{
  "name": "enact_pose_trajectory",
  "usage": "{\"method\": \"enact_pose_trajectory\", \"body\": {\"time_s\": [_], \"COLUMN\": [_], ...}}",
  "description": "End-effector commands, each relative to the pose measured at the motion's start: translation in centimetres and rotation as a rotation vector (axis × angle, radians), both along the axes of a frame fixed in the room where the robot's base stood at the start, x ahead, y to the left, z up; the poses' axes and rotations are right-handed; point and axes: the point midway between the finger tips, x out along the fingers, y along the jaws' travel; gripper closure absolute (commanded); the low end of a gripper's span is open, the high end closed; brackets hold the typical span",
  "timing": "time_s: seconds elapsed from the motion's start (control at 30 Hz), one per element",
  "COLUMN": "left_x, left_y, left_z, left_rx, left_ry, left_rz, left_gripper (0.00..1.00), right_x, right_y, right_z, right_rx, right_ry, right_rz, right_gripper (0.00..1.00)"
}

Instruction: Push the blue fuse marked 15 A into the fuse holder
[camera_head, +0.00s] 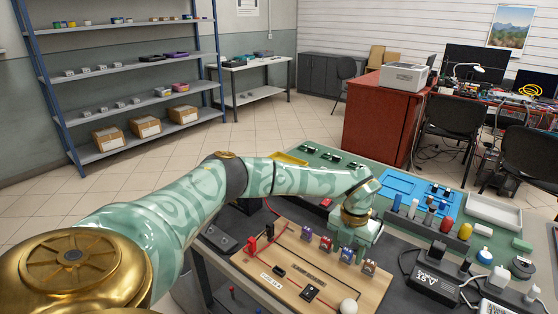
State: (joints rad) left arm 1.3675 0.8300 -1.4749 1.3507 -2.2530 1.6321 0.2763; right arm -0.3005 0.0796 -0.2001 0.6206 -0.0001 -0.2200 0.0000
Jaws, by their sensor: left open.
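A dark holder-like block (311,292) sits near the board's front edge. The markings are too small to read, so I cannot tell which part is the blue 15 A fuse. My right gripper is out of view.
A blue tray (399,180) and several upright coloured pegs stand behind and right of the board. A white ball-shaped knob (348,306) is at the board's front right. A black box (432,285) with cables lies to the right. A white tray (494,211) is farther back.

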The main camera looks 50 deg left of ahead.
Motion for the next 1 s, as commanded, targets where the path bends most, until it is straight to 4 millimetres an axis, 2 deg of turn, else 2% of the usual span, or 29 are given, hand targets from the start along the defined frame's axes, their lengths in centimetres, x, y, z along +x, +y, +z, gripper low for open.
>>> {"method": "enact_pose_trajectory", "body": {"time_s": [0.73,0.77,0.9,1.0], "left_x": [-0.01,-0.01,-0.01,-0.01], "left_y": [0.01,0.01,0.0,0.0], "left_z": [-0.01,-0.01,0.0,0.01], "left_rx": [0.0,0.0,0.0,0.0], "left_ry": [0.001,0.001,0.0,0.0], "left_rz": [0.0,0.0,0.0,0.0], "left_gripper": [0.53,0.58,0.97,1.0], "right_x": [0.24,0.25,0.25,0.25], "right_y": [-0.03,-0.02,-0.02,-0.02], "right_z": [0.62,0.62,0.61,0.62], "right_rx": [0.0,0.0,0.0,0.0], "right_ry": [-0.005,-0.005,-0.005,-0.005], "right_rz": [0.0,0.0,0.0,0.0], "right_gripper": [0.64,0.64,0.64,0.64]}}
